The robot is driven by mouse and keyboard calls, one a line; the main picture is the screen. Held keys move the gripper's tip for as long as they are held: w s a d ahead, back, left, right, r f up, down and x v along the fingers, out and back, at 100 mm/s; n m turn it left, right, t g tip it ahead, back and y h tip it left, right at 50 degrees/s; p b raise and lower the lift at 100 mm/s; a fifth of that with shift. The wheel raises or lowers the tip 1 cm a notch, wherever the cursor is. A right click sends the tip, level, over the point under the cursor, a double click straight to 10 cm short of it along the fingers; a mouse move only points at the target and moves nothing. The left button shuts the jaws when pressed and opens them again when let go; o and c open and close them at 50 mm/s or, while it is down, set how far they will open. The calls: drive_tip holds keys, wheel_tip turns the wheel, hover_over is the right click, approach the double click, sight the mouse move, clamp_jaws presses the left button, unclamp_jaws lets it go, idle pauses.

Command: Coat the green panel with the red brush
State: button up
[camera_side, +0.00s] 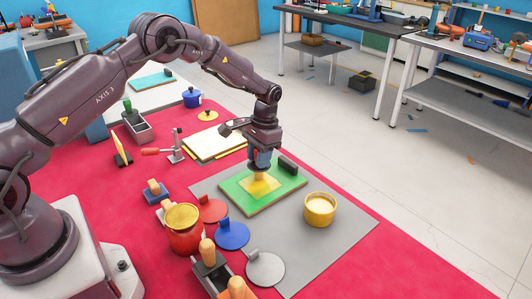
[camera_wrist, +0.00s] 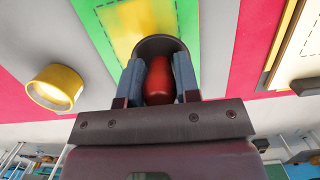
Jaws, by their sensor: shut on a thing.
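The green panel (camera_side: 236,198) lies flat on a grey mat. A yellow patch (camera_side: 272,183) covers part of its middle and also shows in the wrist view (camera_wrist: 125,22). My gripper (camera_side: 262,158) is over the panel, pointing down. In the wrist view my gripper (camera_wrist: 158,88) is shut on the red handle of the brush (camera_wrist: 158,78). The brush's lower end (camera_side: 260,176) looks yellowish and is at the yellow patch; I cannot tell whether it touches. A yellow pot (camera_side: 320,209) with pale contents stands right of the panel and shows in the wrist view (camera_wrist: 55,88).
A dark block (camera_side: 287,164) sits at the panel's far edge. A red pot (camera_side: 184,236), red disc (camera_side: 212,210), blue disc (camera_side: 232,235) and grey disc (camera_side: 265,269) are nearby. Brush holders (camera_side: 211,273) stand in front. Pale sheets (camera_side: 213,144) and a clamp (camera_side: 174,148) lie behind. The mat (camera_side: 345,235) is clear at right.

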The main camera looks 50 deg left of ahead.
drive_tip(key=shift+s, duration=3.15)
wheel_tip(320, 180, up, 8)
drive_tip(key=shift+d, duration=0.1)
